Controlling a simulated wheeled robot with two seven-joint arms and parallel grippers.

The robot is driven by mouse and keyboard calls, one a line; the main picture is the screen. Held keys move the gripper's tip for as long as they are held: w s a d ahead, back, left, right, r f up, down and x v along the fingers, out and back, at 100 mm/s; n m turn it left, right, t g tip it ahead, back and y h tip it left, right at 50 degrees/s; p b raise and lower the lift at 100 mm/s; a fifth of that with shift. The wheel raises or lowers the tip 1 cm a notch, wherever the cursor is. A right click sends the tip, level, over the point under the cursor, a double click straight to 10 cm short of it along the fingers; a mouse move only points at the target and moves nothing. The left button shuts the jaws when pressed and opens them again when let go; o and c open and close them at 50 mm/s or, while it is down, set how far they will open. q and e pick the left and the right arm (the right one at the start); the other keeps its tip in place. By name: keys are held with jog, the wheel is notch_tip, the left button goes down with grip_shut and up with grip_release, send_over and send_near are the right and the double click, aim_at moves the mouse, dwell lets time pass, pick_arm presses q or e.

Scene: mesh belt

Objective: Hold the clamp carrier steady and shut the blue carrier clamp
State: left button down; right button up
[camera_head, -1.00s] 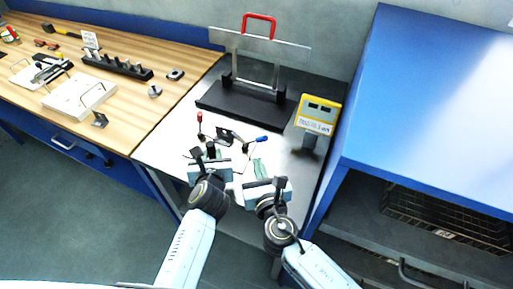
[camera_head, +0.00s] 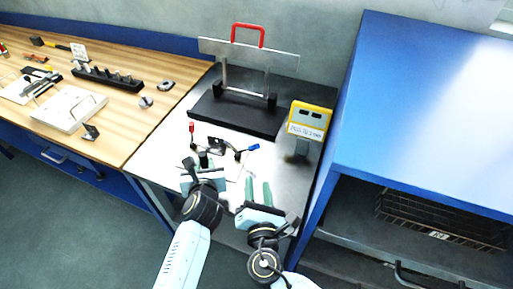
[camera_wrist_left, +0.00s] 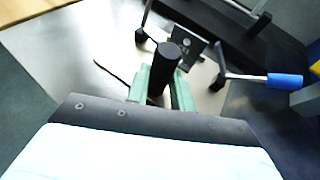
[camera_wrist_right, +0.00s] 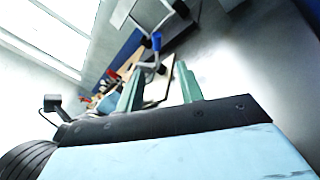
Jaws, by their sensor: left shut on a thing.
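The clamp carrier (camera_head: 217,149) stands on the steel bench top, with a red clamp handle (camera_head: 191,127) on its left and a blue clamp handle (camera_head: 253,147) on its right. The blue handle also shows in the left wrist view (camera_wrist_left: 285,80) and right wrist view (camera_wrist_right: 156,41). The blue handle sticks out sideways to the right. My left gripper (camera_head: 207,164) is shut on the carrier's black post (camera_wrist_left: 164,66). My right gripper (camera_head: 258,187) is open and empty, its green fingers apart, nearer the bench front than the blue handle and not touching it.
A black-based stand with a metal plate and red handle (camera_head: 248,26) is behind the carrier. A yellow-topped device (camera_head: 309,121) stands to the right. A blue cabinet (camera_head: 425,110) bounds the right side. The wooden bench (camera_head: 118,130) holds parts at left.

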aim_at(256, 147)
jog(key=m, duration=0.1)
jog(key=w+m, duration=0.1)
jog(key=m, duration=0.1)
jog(key=shift+a+r+t+h, duration=0.15)
jog(key=shift+r+t+h, duration=0.15)
jog(key=shift+r+h, duration=0.1)
jog(key=shift+w+m, duration=0.4)
jog(key=w, duration=1.1)
jog(key=shift+w+a, duration=0.15)
jog(key=shift+a, duration=0.1)
grip_shut()
